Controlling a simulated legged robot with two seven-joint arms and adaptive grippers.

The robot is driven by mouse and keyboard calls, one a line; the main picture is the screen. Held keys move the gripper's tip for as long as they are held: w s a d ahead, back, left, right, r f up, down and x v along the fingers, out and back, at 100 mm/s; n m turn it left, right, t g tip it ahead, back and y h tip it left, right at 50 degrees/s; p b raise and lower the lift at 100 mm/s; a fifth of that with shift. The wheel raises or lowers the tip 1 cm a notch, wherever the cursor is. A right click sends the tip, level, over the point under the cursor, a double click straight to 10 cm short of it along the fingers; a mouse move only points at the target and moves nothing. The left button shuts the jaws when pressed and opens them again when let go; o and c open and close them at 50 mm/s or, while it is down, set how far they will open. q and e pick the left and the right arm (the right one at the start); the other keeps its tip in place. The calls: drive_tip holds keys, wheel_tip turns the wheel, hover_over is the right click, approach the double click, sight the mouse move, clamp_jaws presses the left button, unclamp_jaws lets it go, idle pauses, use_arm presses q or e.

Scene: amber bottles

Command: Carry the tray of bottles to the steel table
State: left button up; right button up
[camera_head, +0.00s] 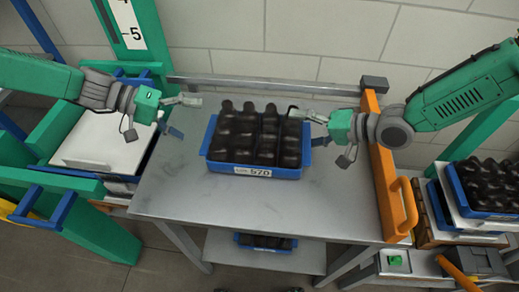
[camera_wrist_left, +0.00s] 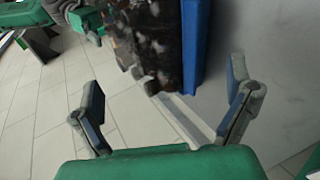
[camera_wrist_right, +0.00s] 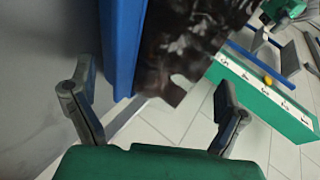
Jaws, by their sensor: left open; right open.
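A blue tray (camera_head: 252,171) of dark amber bottles (camera_head: 257,132) sits on a steel table (camera_head: 180,195) in the head view, with a label reading 520 on its front. My left gripper (camera_head: 190,110) is open to the left of the tray, apart from it. My right gripper (camera_head: 305,128) is open by the tray's right side; whether it touches cannot be told. The left wrist view shows the bottles (camera_wrist_left: 150,40) and tray wall (camera_wrist_left: 193,45) beyond the open fingers (camera_wrist_left: 170,105). The right wrist view shows the tray wall (camera_wrist_right: 123,45) beyond the fingers (camera_wrist_right: 157,112).
Another blue tray of bottles (camera_head: 490,180) stands at the right, past an orange rail (camera_head: 385,170). A white-topped stand (camera_head: 100,145) is at the left. A lower shelf (camera_head: 265,258) holds more bottles. The table front is clear.

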drive_tip(key=shift+d, duration=0.2)
drive_tip(key=shift+d+r, duration=0.1)
drive_tip(key=shift+d, duration=0.15)
use_arm(q)
drive_tip(key=v, duration=0.4)
drive_tip(key=shift+a+r, duration=0.2)
drive_tip(key=shift+r, duration=0.05)
use_arm(e)
drive_tip(key=v, duration=1.1)
drive_tip(key=shift+s, duration=0.1)
